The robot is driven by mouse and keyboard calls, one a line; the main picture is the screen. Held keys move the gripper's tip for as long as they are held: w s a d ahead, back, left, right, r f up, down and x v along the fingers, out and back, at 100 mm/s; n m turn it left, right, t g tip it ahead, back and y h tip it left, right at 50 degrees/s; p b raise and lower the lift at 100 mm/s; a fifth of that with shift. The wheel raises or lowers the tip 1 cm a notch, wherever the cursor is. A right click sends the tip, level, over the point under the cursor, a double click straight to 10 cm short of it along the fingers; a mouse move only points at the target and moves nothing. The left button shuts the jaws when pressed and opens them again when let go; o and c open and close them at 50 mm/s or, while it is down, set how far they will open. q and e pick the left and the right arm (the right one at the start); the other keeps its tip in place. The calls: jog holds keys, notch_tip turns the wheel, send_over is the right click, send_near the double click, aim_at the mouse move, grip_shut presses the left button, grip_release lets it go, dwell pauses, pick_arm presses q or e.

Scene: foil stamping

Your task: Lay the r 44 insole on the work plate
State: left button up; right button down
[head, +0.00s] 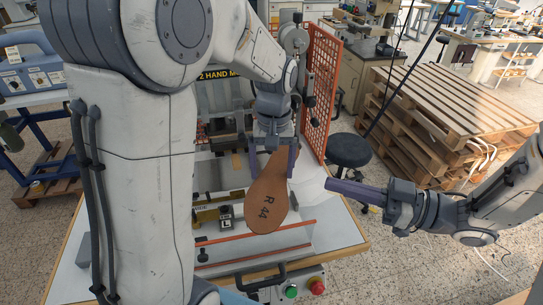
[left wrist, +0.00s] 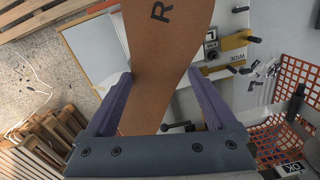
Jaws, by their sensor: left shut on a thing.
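The brown insole marked R 44 (head: 266,200) is in my left gripper (head: 273,160), with its wide, lettered end pointing toward the front of the machine. In the left wrist view the insole (left wrist: 165,60) runs between the two purple fingers of my left gripper (left wrist: 160,100), which are shut on its edges. It appears held above the machine bed; I cannot tell the gap. The work plate cannot be clearly made out beneath it. My right gripper (head: 352,191) is off to the right of the machine, seen side-on, with nothing visible in it.
An orange mesh guard (head: 321,85) stands on the machine's right side. A block marked L (head: 226,217) sits left of the insole. An orange-edged clear panel (head: 256,240) and green (head: 291,291) and red (head: 317,287) buttons are in front. A black stool (head: 349,150) stands behind right.

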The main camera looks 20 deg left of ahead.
aim_at(271, 165)
pick_arm(q)
jog(key=n, duration=0.2)
jog(key=n+p, duration=0.1)
jog(key=n, duration=0.1)
jog(key=shift+w+a, duration=0.2)
jog(key=shift+w, duration=0.2)
jog(key=n+p, duration=0.1)
jog(key=n, duration=0.1)
jog(key=n+p, duration=0.1)
jog(key=n, duration=0.1)
jog(key=w+n+p, duration=0.1)
jog(key=n, duration=0.1)
jog(key=shift+a+f+y, duration=0.2)
jog(key=shift+f+y, duration=0.1)
jog(key=n, duration=0.2)
jog(key=n+p, duration=0.1)
jog(key=n, duration=0.1)
jog(key=w+n+p, duration=0.1)
jog(key=n, duration=0.1)
jog(key=shift+a+f, duration=0.2)
jog(key=shift+f, duration=0.2)
jog(key=n, duration=0.2)
jog(key=f+n+p, duration=0.1)
jog(key=n, duration=0.1)
jog(key=shift+w+a, duration=0.1)
jog(key=shift+w, duration=0.05)
